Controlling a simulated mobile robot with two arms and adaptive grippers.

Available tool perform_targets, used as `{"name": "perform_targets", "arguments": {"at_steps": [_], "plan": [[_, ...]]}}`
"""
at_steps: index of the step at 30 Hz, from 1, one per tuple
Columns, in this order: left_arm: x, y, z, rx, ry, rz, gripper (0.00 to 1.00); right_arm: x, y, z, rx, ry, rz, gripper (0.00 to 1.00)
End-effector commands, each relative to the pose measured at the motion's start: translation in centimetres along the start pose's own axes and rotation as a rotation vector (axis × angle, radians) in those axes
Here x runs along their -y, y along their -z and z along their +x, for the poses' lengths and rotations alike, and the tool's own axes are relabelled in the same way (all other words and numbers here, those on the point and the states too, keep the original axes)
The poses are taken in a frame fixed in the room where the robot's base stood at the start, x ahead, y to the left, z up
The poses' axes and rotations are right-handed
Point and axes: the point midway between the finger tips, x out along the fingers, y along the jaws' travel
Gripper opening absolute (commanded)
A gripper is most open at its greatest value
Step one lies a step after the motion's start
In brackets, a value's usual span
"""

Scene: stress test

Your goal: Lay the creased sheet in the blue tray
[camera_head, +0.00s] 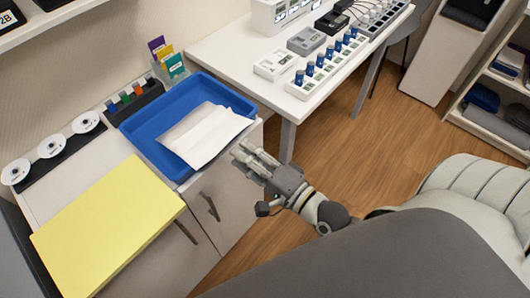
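The blue tray (137,133) sits on the white cabinet at the left. The white creased sheet (204,134) lies in the tray, with a fold line across it. Its near edge reaches the tray's front rim, and I cannot tell whether it rests on that rim. My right gripper (240,151) is just in front of the tray's front side, beside the sheet's near edge. Its fingers point left toward the tray, look a little apart and hold nothing I can see. My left gripper is not in view.
A yellow board (108,225) lies on the cabinet in front of the tray. Discs (51,145) on a dark strip and a black holder (134,101) stand to its left and behind. A white table (232,48) with devices is at the back. Open wooden floor (345,160) lies right.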

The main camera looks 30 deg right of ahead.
Motion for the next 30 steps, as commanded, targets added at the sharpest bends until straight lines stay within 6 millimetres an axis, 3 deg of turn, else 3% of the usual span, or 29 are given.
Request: {"name": "perform_targets", "arguments": {"at_steps": [3, 10, 23, 26, 29, 30], "plan": [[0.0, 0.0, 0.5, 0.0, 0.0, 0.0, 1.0, -0.3, 0.0, -2.2, 0.001, -0.004, 0.0, 0.27], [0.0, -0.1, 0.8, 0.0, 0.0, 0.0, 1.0, -0.2, 0.0, -5.0, 0.001, -0.002, 0.0, 0.27], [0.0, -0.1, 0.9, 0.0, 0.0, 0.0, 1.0, 0.0, 0.0, -5.9, -0.001, 0.0, -0.001, 0.27], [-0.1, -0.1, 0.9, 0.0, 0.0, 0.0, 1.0, -1.6, 0.3, -5.8, -0.006, -0.027, -0.033, 0.27], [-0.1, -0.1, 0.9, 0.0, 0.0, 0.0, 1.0, -5.8, 1.2, -5.8, -0.018, -0.103, -0.125, 0.27], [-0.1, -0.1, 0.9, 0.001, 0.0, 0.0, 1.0, -8.3, 1.7, -5.8, -0.021, -0.151, -0.18, 0.27]]}}
